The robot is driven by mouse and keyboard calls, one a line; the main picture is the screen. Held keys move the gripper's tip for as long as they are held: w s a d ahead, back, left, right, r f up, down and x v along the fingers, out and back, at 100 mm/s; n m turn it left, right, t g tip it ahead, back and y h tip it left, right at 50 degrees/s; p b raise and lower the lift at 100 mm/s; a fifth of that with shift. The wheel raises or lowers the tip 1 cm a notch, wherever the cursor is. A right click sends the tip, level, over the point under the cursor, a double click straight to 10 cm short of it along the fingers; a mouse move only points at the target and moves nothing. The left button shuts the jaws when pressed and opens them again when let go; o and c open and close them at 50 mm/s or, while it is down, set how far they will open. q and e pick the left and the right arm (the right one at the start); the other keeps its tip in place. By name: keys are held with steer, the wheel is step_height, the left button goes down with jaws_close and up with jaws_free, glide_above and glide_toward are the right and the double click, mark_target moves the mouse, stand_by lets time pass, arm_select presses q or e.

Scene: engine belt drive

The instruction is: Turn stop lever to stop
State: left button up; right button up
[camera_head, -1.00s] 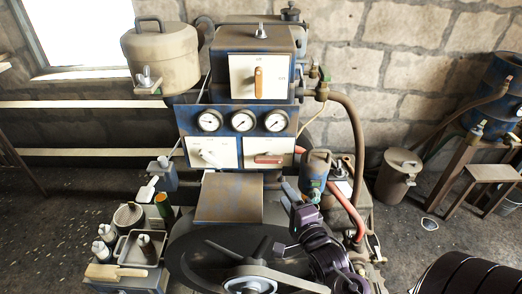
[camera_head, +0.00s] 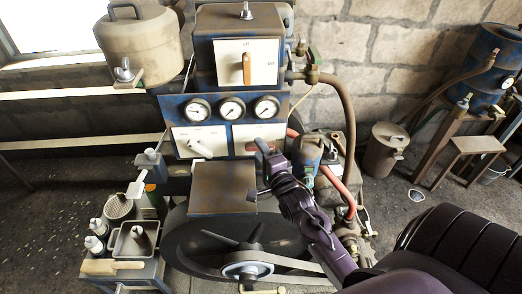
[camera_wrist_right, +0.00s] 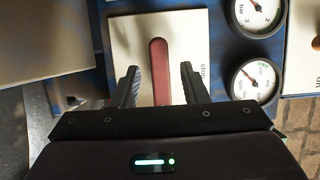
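The red stop lever (camera_head: 250,147) lies about level on a white plate (camera_head: 241,132) at the lower right of the blue gauge panel, partly hidden by my right gripper (camera_head: 266,152). In the right wrist view, the lever (camera_wrist_right: 159,68) stands between the two dark fingers of my right gripper (camera_wrist_right: 161,75). The fingers are open, with a gap on each side of the lever. The word "stop" is printed on the plate (camera_wrist_right: 193,27) to the right of the lever in that view. My left gripper is not in view.
Three round gauges (camera_head: 232,109) sit just above the plate. A second plate with a white lever (camera_head: 200,147) is at the left, and an orange lever (camera_head: 246,69) is higher up. A red hose (camera_head: 338,188) and the large belt wheel (camera_head: 190,245) are near my right arm.

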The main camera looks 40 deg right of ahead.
jaws_close()
arm_select(q)
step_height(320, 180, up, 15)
steer(key=p, duration=1.4)
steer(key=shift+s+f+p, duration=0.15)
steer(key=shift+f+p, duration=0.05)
steer(key=shift+p, duration=0.15)
arm_select(e)
steer(key=shift+a+r+n+g+h, duration=0.1)
steer(key=shift+n+g+h, duration=0.8)
steer(key=shift+n, duration=1.35)
steer(key=shift+n+g+h, duration=0.5)
steer(key=shift+n+g, duration=0.75)
steer(key=shift+n, duration=0.95)
steer(key=shift+a+r+n+g+h, duration=0.1)
steer(key=shift+n+g+h, duration=0.8)
steer(key=shift+n, duration=1.35)
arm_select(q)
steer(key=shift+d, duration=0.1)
arm_select(e)
steer(key=shift+f, duration=0.1)
jaws_free()
